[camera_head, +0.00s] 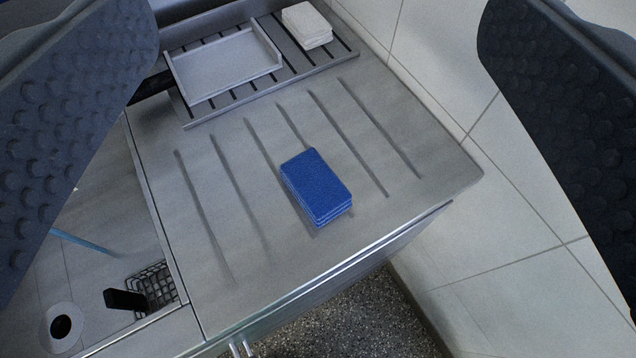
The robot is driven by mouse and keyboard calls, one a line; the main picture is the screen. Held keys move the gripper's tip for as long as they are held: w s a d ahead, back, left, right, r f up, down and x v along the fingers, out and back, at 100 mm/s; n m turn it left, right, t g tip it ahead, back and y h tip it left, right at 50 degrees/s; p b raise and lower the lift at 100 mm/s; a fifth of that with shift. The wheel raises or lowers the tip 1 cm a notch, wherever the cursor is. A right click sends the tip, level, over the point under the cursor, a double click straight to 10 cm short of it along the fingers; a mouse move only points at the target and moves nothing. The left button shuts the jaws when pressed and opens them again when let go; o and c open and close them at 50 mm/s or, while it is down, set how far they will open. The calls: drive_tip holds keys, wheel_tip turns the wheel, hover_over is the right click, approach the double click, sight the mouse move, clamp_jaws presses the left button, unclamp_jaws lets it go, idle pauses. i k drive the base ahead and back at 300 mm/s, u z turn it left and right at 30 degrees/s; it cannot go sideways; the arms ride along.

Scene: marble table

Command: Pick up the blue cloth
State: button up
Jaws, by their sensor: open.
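The blue cloth (317,187) is a folded rectangular stack lying flat on the grey grooved drainboard (225,245), near the middle of the view. My gripper (310,140) shows as two dark, dimpled fingers at the left and right edges of the view. The fingers are wide apart, and nothing is held between them. The blue cloth lies beyond them, apart from both fingers.
A slatted rack with a grey tray (222,68) and a folded white cloth (307,25) stands at the back. A sink with a wire basket (158,284) is at lower left. Tiled wall (520,200) is to the right. Drainboard around the blue cloth is clear.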

sight(319, 191)
drive_tip(key=k, duration=1.3)
drive_tip(key=z, duration=0.6)
drive_tip(key=i, duration=1.45)
drive_tip(key=u, duration=0.45)
